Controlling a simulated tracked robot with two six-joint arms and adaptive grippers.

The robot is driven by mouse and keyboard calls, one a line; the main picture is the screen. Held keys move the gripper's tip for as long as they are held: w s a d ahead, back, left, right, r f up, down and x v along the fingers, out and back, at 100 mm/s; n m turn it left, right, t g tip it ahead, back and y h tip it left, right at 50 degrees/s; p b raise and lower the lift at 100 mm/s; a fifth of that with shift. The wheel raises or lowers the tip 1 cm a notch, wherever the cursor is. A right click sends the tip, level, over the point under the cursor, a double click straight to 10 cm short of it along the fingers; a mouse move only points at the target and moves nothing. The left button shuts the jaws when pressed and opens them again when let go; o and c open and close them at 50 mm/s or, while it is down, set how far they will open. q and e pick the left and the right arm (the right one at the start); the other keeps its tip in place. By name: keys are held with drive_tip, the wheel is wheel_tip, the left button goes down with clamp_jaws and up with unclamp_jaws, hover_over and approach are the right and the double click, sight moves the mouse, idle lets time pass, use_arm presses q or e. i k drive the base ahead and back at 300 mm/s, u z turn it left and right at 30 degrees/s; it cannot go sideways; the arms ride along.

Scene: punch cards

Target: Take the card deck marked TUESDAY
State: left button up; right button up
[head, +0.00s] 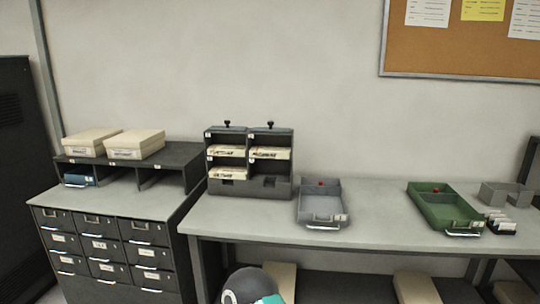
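Several cream card decks with dark markings lie in the dark grey two-column rack (287,187) at the back left of the bench. One deck (226,151) is in the upper left compartment. A second deck (228,174) is below it in the left column. A third deck (270,153) is in the upper right compartment. The markings are too small to read, so I cannot tell which deck says TUESDAY.
A grey tray (322,208) and a green tray (444,210) stand on the bench (375,225); the bench between them is clear. Small grey holders (505,195) are at the right. Cream boxes (136,144) top a shelf above the drawer cabinet (105,220). A dark rounded object (243,284) shows low in front.

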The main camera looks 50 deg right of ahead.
sight(217, 150)
drive_tip(key=z, duration=0.55)
drive_tip(key=i, duration=1.35)
drive_tip(key=z, duration=0.35)
